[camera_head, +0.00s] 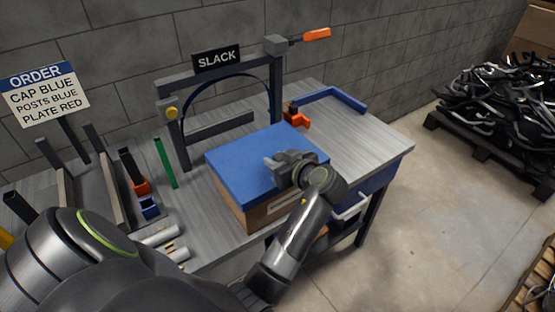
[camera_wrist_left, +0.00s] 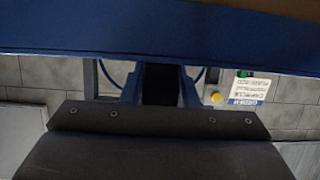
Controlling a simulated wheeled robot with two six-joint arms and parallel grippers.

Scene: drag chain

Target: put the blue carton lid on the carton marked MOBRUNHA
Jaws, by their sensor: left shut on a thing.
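A flat blue lid (camera_head: 248,158) lies over the top of a brown cardboard carton (camera_head: 236,207) on the workbench. The carton has a pale label (camera_head: 284,204) on its front side, partly behind my arm and too small to read. My left gripper (camera_head: 285,166) is shut on the lid at its front right part. In the left wrist view the lid's blue side (camera_wrist_left: 60,35) spans the top, with a strip of brown beyond it, and the gripper's fingers (camera_wrist_left: 160,85) meet it. I cannot tell whether the lid is fully seated. My right gripper is not in view.
Behind the carton stands a grey frame with a SLACK sign (camera_head: 216,60). Left are racks, a green post (camera_head: 165,162) and an order sign (camera_head: 45,95). A blue bracket (camera_head: 335,96) and an orange clamp (camera_head: 297,117) lie behind right. The bench's right end (camera_head: 375,140) is clear.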

